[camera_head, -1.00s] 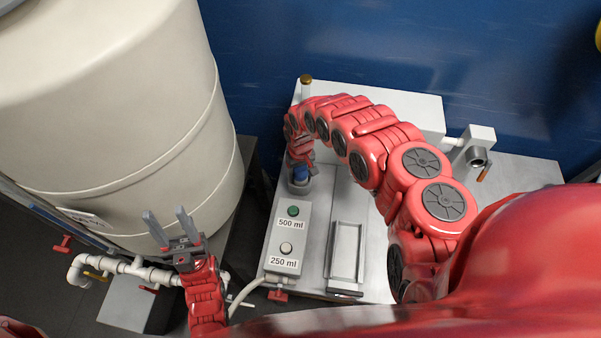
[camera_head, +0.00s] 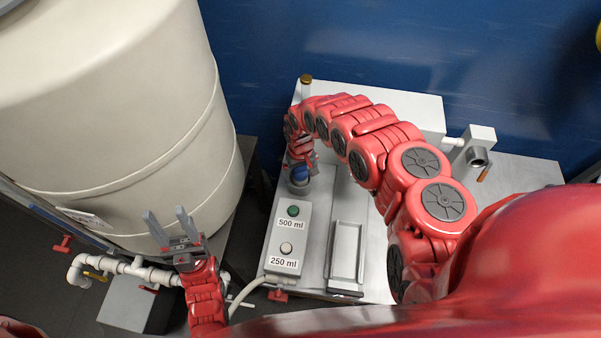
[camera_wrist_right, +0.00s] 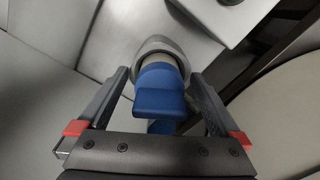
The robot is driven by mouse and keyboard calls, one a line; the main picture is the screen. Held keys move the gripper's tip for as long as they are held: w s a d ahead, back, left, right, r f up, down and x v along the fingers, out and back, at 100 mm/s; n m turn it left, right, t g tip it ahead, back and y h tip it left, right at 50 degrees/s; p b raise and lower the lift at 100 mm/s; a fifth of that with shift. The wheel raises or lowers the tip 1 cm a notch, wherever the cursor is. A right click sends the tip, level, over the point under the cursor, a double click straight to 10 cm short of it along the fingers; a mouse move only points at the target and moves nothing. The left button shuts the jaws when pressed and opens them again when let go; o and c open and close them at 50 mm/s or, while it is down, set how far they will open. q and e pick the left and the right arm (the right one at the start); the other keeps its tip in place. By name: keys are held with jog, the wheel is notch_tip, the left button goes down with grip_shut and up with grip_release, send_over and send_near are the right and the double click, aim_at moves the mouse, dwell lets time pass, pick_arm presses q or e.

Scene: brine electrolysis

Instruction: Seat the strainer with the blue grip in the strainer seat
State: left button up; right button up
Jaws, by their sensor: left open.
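The strainer's blue grip (camera_head: 300,174) stands at the back left of the bench, at the grey round strainer seat (camera_head: 298,188). In the right wrist view the blue grip (camera_wrist_right: 160,92) rises from a pale round part inside the seat's grey ring (camera_wrist_right: 161,46). The strainer's lower part is hidden inside the ring. My right gripper (camera_wrist_right: 160,80) has its fingers spread on both sides of the blue grip, with gaps showing on each side. It also shows in the head view (camera_head: 300,164), partly hidden by the arm. My left gripper (camera_head: 169,222) is open and empty, away from the strainer.
A control box (camera_head: 288,236) with 500 ml and 250 ml buttons stands in front of the seat. A shallow metal tray (camera_head: 346,253) lies to its right. A big cream tank (camera_head: 110,120) fills the left. A grey spout (camera_head: 478,156) is at the right.

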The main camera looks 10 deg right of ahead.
jog(key=shift+r, duration=0.1)
jog(key=shift+r, duration=0.55)
notch_tip(320, 180, up, 7)
jog(key=shift+b, duration=0.7)
notch_tip(320, 180, up, 5)
jog(key=shift+w+d+f+p, duration=0.1)
jog(key=shift+p, duration=1)
notch_tip(320, 180, up, 4)
jog(key=p, duration=0.4)
jog(key=shift+r+p, duration=0.2)
jog(key=shift+p, duration=0.2)
jog(key=shift+s+f, duration=0.1)
jog(key=shift+s, duration=0.1)
